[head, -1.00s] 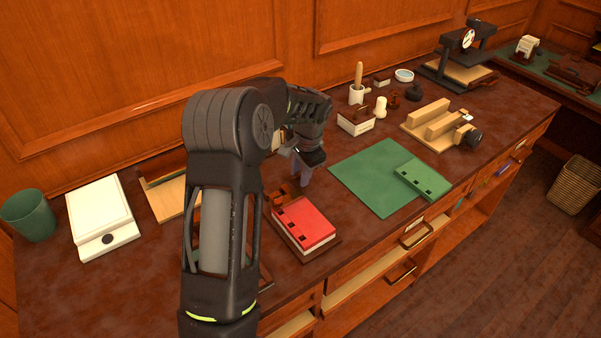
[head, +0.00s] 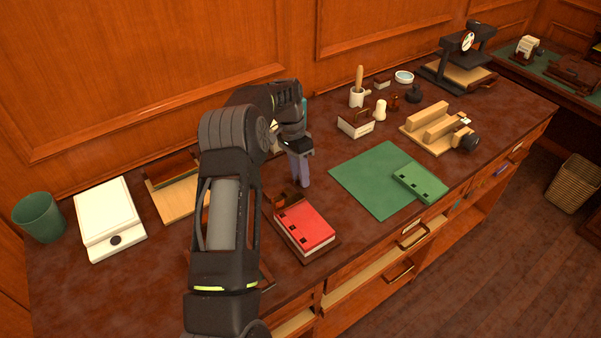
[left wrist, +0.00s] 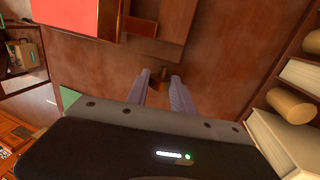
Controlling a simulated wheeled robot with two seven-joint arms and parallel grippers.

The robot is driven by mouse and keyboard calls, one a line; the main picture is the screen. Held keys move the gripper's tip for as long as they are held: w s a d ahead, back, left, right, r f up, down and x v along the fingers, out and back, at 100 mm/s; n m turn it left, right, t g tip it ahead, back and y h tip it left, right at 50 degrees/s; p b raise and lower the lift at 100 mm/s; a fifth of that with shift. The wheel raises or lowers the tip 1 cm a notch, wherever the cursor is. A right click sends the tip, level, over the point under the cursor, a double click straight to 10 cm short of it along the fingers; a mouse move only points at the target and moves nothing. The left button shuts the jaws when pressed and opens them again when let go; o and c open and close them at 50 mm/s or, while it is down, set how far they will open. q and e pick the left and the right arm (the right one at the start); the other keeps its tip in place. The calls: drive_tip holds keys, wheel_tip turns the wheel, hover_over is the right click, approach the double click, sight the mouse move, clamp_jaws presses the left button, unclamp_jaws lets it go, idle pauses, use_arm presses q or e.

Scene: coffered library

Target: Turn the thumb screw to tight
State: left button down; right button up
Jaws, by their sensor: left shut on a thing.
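My left gripper (head: 303,184) points down at the worktop, just behind the red block (head: 305,224) in its dark wooden holder (head: 325,251). In the left wrist view its two pale purple fingers (left wrist: 160,80) close on a small brownish-brass piece (left wrist: 159,73), which looks like the thumb screw. The fingers hide part of it, and its turn position cannot be read. In the left wrist view the red block (left wrist: 60,10) lies at the upper left, apart from the fingers. My right gripper is out of view.
A green mat (head: 368,186) with a green block (head: 420,183) lies to the right. A wooden fixture with a black knob (head: 467,140) stands farther right. A white scale (head: 105,215) and a green cup (head: 40,216) are at the left. The wall rises close behind.

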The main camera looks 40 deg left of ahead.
use_arm(q)
drive_tip(key=c, duration=1.1)
unclamp_jaws()
drive_tip(key=shift+r, duration=0.1)
drive_tip(key=shift+a+r, duration=0.15)
drive_tip(key=shift+r, duration=0.1)
drive_tip(key=v, duration=0.2)
drive_tip(key=shift+r, duration=0.4)
drive_tip(key=p+v, duration=0.4)
drive_tip(key=shift+a+r, duration=0.1)
drive_tip(key=shift+r, duration=0.05)
